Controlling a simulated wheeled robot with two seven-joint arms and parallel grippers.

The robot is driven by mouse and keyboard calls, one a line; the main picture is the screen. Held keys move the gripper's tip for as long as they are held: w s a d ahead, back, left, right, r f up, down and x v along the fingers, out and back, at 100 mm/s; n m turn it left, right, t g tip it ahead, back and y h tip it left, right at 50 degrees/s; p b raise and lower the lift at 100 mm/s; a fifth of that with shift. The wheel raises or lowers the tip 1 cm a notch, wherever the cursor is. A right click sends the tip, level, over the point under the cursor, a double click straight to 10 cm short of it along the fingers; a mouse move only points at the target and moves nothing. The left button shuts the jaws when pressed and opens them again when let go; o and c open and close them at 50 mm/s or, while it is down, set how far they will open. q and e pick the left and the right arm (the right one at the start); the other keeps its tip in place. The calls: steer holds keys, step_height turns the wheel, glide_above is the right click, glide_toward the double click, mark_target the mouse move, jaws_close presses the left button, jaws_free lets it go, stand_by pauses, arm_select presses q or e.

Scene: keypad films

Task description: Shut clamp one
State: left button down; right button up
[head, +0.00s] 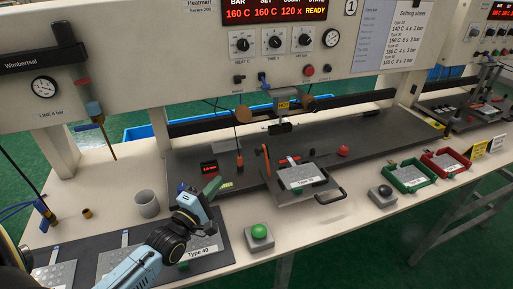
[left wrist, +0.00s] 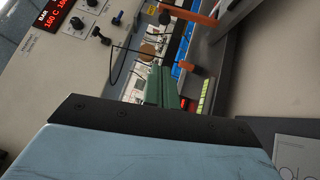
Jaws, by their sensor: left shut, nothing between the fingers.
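My left gripper (head: 213,187) is in the head view, over the front of the dark bench plate. Its green fingers (left wrist: 163,88) are together in the left wrist view with nothing between them. A clamp with an orange handle (head: 266,156) stands at the left edge of the fixture holding the plate labelled Type 36 (head: 302,178). The handle looks upright. The gripper is left of it and apart from it. Orange parts (left wrist: 188,16) also show beyond the fingers in the left wrist view; I cannot tell which part of the clamp they are. My right gripper is not in view.
A sign marked 1 (head: 351,7) is on the machine panel above. A green button (head: 259,231) and a black button (head: 382,195) sit on the front edge. A grey cup (head: 147,204) stands left. Green (head: 410,177) and red (head: 446,162) trays lie right.

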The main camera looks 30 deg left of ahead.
arm_select(q)
steer(key=w+d+r, duration=0.1)
steer(key=w+d, duration=0.1)
steer(key=w, duration=0.9)
steer(key=shift+w+d+r+p, duration=0.3)
steer(key=shift+w+d+r, duration=0.05)
steer(key=shift+d+r, duration=0.05)
